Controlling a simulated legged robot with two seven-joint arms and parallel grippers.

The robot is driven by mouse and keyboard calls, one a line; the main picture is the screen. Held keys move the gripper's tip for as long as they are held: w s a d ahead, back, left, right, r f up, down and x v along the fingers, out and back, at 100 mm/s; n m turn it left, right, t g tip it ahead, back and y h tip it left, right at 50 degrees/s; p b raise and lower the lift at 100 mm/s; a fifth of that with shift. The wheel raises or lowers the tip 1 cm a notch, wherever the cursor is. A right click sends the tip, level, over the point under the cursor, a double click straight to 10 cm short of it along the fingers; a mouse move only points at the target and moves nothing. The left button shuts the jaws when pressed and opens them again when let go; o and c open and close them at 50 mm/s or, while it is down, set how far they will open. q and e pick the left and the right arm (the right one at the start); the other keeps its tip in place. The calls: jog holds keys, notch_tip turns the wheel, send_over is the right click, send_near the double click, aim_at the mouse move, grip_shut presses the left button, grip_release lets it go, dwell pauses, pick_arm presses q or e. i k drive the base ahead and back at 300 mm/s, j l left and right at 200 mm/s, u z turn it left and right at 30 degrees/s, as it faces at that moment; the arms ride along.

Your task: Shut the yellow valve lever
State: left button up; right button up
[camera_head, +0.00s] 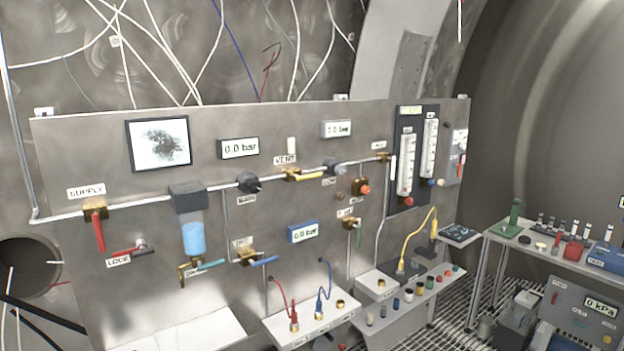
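The yellow valve lever (309,176) is on the upper part of the grey panel, just below the VENT label (285,160). It extends to the right from a brass valve body (290,174), roughly along the line of the white pipe (268,182). Nothing covers the lever. Neither of my grippers shows in the head view, so nothing is seen touching the lever.
A red lever (98,232) hangs below the SUPPLY label at left. A blue lever (264,261) is lower on the panel (75,285). Shelves with fittings (310,322) jut out below. A side table with bottles (545,238) stands at right.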

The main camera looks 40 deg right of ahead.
aim_at(298, 177)
jog(key=i+l+u, duration=0.1)
jog(key=l, duration=0.4)
jog(key=i+l+u, duration=0.1)
jog(key=l, duration=0.45)
jog(key=i+l, duration=0.25)
jog(key=l, duration=0.3)
jog(key=i+l+u, duration=0.15)
jog(key=l, duration=0.4)
jog(key=l+u, duration=0.1)
jog(key=l, duration=0.4)
jog(key=i, duration=0.05)
